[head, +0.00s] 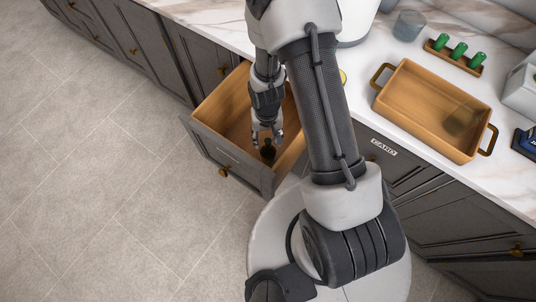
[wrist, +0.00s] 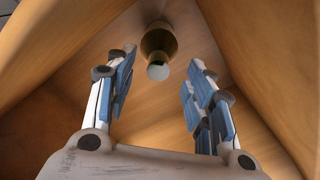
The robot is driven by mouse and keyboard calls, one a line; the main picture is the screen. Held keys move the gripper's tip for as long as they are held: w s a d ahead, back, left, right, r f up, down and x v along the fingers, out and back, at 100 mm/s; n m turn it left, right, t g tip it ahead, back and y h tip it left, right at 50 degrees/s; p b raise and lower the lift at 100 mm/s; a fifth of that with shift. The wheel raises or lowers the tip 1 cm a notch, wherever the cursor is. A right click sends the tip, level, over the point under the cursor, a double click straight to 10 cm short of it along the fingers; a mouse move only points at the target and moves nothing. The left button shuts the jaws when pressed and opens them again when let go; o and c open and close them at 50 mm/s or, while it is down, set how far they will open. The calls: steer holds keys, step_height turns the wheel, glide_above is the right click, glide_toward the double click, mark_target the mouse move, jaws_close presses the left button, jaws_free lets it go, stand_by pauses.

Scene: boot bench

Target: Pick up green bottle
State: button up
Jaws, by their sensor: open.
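A small dark bottle-like object (head: 268,152) stands in the open wooden drawer (head: 222,112). In the wrist view it is an olive-brown bottle (wrist: 158,42) with a pale round end, centred between the fingers and beyond their tips. I cannot tell for sure that it is the green bottle. My gripper (head: 266,138) reaches down into the drawer just above it, fingers apart and empty. The wrist view shows both blue-padded fingers (wrist: 162,64) spread. Three small green objects (head: 459,49) stand in a wooden holder on the counter.
Drawer walls (wrist: 50,70) rise close around my gripper. The floor (head: 95,180) left of the drawer is clear.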

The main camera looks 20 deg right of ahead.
mark_target(268, 141)
step_height(268, 141, down, 4)
steer(key=shift+s+d+r+b, duration=0.1)
steer(key=shift+s+b, duration=0.05)
steer(key=shift+b, duration=0.6)
steer(key=shift+c, duration=0.3)
jaws_close()
